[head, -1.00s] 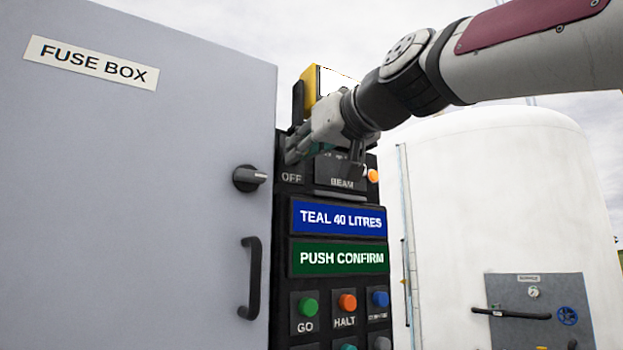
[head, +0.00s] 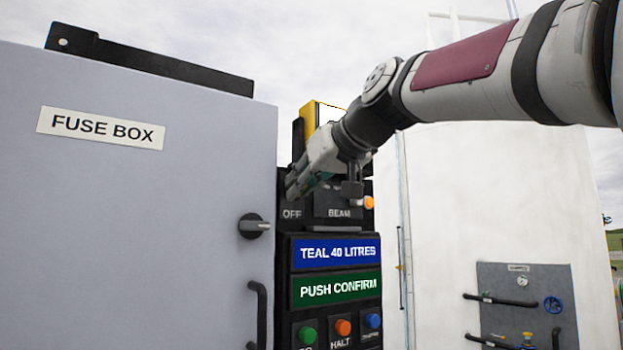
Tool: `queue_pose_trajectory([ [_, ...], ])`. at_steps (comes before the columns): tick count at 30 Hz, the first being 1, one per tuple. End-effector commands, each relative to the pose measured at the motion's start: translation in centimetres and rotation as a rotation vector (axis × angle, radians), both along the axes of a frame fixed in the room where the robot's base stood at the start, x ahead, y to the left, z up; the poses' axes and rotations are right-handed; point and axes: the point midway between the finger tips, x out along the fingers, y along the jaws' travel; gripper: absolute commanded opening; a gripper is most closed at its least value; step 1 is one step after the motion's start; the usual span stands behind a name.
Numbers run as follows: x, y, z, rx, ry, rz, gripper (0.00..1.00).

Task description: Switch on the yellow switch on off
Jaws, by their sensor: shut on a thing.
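A tall black control panel (head: 286,240) stands just right of the grey fuse box. My gripper (head: 291,190) is shut at the panel's upper left, just above the OFF label (head: 291,214). Its fingers and body hide what they hold and most of that part of the panel. A yellow part (head: 309,119) shows behind and above my gripper, at the top of the panel. The switch itself cannot be made out clearly, and its position cannot be told.
The fuse box door (head: 150,220) with a black knob (head: 254,226) and handle (head: 257,312) is close on the left. Below are a BEAM plate (head: 339,213), an orange button (head: 368,202), blue and green displays and several buttons. A white tank (head: 450,200) stands behind.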

Motion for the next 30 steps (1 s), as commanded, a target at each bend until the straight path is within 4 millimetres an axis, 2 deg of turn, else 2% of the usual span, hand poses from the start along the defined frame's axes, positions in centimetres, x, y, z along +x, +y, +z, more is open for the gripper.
queue_pose_trajectory([
  [10, 0.0, 0.0, 0.1, -0.001, 0.002, 0.000, 0.00],
  [11, 0.0, 0.0, 0.1, -0.002, 0.001, 0.000, 0.21],
  [13, 0.0, 0.0, 0.1, -0.001, 0.002, 0.000, 0.37],
  [23, -0.1, -0.1, 0.1, -0.002, 0.002, 0.000, 0.37],
  [26, -0.6, -0.5, 0.4, -0.001, 0.001, -0.001, 0.37],
  [30, -2.4, -1.7, 1.1, -0.001, 0.000, -0.002, 0.37],
])
